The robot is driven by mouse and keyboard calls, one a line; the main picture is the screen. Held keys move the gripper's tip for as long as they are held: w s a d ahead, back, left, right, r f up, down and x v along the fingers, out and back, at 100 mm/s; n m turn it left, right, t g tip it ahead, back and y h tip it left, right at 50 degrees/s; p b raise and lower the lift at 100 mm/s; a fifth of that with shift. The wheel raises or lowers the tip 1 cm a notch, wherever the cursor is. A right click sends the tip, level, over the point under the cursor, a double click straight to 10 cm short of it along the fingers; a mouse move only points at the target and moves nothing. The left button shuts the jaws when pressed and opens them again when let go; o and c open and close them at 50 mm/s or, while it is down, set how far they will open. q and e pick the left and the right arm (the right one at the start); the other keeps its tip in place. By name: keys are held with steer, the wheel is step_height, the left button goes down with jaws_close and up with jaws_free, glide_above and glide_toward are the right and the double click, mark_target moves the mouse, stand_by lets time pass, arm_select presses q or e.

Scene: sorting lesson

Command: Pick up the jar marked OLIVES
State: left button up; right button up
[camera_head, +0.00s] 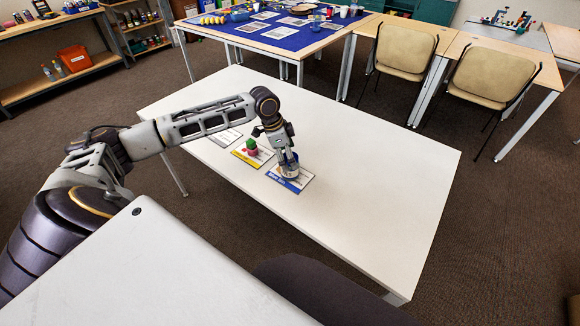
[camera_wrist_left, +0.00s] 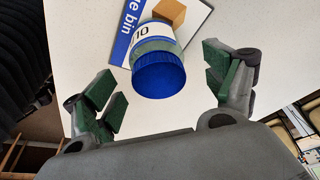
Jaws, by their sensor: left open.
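A jar (camera_wrist_left: 158,70) with a blue ribbed lid and a white label stands on the blue-bordered card. Only a mark like "10" shows on its label, so I cannot read OLIVES. In the head view, the jar (camera_head: 290,171) is partly hidden by my left gripper (camera_head: 286,153). In the wrist view, my left gripper (camera_wrist_left: 165,88) is open, its green-padded fingers on either side of the jar's lid with gaps between. My right gripper is in neither view.
The blue card (camera_wrist_left: 124,42) holds a tan block (camera_wrist_left: 170,12) beside the jar. A yellow card (camera_head: 243,158) with a pink and green object (camera_head: 251,147) and a white card (camera_head: 222,139) lie further left. The white table (camera_head: 370,190) is clear to the right.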

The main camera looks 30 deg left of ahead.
arm_select(q)
steer(key=shift+d+f, duration=0.15)
steer(key=shift+f, duration=0.2)
steer(key=x, duration=0.2)
steer(key=shift+w+d+f+b, duration=0.1)
steer(key=shift+d+f+b, duration=0.15)
steer(key=shift+f+b, duration=0.1)
steer(key=shift+w+d+f, duration=0.15)
steer(key=shift+f, duration=0.5)
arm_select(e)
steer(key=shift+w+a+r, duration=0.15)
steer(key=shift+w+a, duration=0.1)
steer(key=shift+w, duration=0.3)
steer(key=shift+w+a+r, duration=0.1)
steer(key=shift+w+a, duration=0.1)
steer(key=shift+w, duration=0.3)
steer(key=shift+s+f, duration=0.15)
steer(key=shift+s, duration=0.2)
arm_select(q)
steer(key=c, duration=1.2)
steer(key=shift+r, duration=0.15)
